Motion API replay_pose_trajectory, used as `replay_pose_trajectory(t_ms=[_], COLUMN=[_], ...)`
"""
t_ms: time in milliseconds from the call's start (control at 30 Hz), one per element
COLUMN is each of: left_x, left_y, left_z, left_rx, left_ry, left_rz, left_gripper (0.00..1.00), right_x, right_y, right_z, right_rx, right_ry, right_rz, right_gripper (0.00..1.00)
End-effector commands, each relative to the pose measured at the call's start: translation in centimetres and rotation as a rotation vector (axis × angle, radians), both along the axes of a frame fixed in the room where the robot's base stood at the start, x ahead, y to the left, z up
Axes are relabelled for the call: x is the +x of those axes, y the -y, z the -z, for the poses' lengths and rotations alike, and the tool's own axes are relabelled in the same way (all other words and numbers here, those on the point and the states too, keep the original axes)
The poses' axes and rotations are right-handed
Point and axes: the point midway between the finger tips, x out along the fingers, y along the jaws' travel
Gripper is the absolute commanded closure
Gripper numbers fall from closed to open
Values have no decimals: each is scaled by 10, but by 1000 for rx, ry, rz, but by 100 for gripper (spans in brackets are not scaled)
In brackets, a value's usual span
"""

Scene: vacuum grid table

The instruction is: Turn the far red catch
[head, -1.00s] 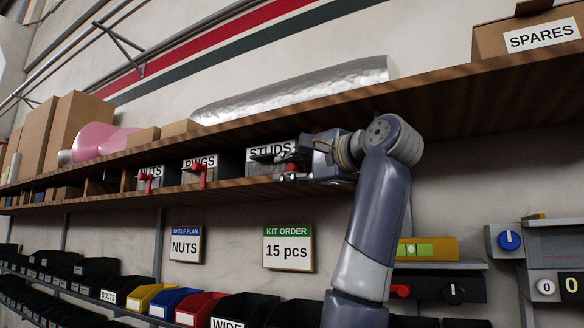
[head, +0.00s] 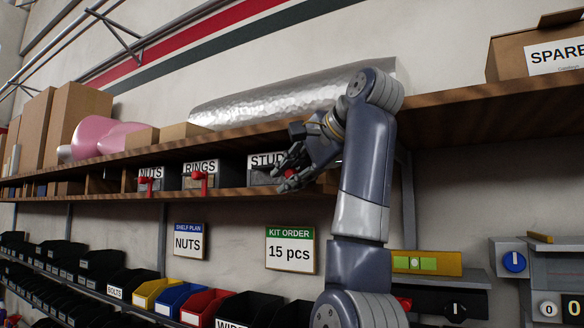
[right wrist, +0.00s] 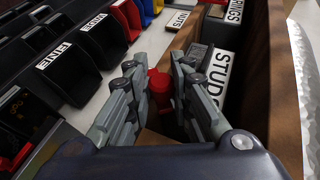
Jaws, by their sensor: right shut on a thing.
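A red catch (right wrist: 160,90) is between the two fingers of my right gripper (right wrist: 156,92) in the right wrist view, in front of the box labelled STUDS (right wrist: 221,75). In the head view the right gripper (head: 286,172) reaches in from the upper right at the STUDS box (head: 262,161) and hides most of its catch. The gripper is shut on this catch. To the left, the RINGS box (head: 200,167) has a red catch (head: 200,181) and the NUTS box (head: 151,173) has another (head: 146,183); both are free. My left gripper is not in view.
The boxes sit in a narrow bay under a wooden shelf (head: 450,100) that carries a silver roll (head: 270,100) and cartons. Rows of bins (head: 205,303) stand below. KIT ORDER (head: 290,249) and SHELF PLAN (head: 188,242) signs hang on the wall.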

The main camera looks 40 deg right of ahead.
Motion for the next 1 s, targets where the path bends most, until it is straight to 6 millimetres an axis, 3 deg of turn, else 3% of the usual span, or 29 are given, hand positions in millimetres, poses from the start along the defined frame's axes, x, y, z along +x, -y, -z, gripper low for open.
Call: replay_pose_trajectory(t_ms=[267,300,367,1000], left_x=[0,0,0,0], left_y=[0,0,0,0], left_z=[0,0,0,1], left_rx=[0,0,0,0], left_ry=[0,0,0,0], left_rz=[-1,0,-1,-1], left_gripper=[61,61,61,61], right_x=[-1,-1,-1,-10], right_y=[0,0,0,2], right_z=[-6,-6,-5,-8], right_rx=[-4,-5,-4,-5], right_ry=[19,19,17,16], right_rz=[0,0,0,7], right_gripper=[100,71,61,61])
